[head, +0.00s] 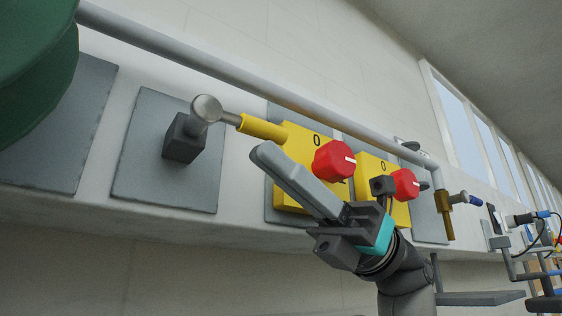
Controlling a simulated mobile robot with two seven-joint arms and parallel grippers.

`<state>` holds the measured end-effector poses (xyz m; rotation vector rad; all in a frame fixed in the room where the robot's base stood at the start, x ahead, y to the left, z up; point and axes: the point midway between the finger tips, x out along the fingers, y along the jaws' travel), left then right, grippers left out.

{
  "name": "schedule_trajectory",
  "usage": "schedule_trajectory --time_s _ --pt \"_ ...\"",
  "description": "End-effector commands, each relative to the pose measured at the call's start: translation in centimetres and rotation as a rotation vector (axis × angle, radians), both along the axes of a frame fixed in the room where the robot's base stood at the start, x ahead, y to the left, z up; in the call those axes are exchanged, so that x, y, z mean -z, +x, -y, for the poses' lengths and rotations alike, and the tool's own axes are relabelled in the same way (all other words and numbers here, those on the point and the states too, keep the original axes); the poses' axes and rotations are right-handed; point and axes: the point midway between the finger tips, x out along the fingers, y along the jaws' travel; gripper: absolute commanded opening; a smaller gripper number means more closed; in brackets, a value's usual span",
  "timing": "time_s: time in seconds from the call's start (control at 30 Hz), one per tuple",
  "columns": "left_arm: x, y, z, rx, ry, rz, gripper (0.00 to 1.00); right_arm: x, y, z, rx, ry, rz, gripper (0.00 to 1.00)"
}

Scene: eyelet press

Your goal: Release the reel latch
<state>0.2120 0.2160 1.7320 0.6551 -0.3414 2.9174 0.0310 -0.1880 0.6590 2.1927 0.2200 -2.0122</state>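A lever with a round grey pivot (207,108) and a yellow grip (262,128) is mounted on a dark block (183,140) on a grey wall plate. It points right and slightly down; it appears to be the reel latch, but no label confirms this. A large green drum (35,65), perhaps the reel, is cut off at the top left. My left gripper (265,158) is in front of the yellow boxes, its long grey finger pointing up and left. Its tip appears just below the yellow grip, with no clear contact. Its finger opening cannot be made out. My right gripper is not in view.
Two yellow boxes (293,147) with red knobs (334,161) (404,184) sit behind my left gripper. A grey pipe (260,83) runs above them. A brass fitting (446,206), a grey shelf (480,298) and cabled equipment (540,245) are at the right.

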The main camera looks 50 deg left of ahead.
Motion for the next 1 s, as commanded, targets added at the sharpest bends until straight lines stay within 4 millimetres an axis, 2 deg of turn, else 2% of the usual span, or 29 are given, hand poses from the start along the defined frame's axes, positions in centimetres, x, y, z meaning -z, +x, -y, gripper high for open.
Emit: schedule_trajectory --time_s 0.07,0.57,0.77,1.0 --pt "-0.5 0.2 0.1 -0.001 0.002 -0.017 0.0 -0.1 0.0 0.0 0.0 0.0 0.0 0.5" --pt "-0.5 0.5 0.1 -0.002 0.003 -0.02 0.0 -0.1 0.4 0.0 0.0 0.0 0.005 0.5" --pt "0.5 2.3 0.3 -0.002 0.003 -0.022 0.0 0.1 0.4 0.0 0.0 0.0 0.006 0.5" --pt "2.4 5.6 0.4 -0.001 0.001 -0.013 0.0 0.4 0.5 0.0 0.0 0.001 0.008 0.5"
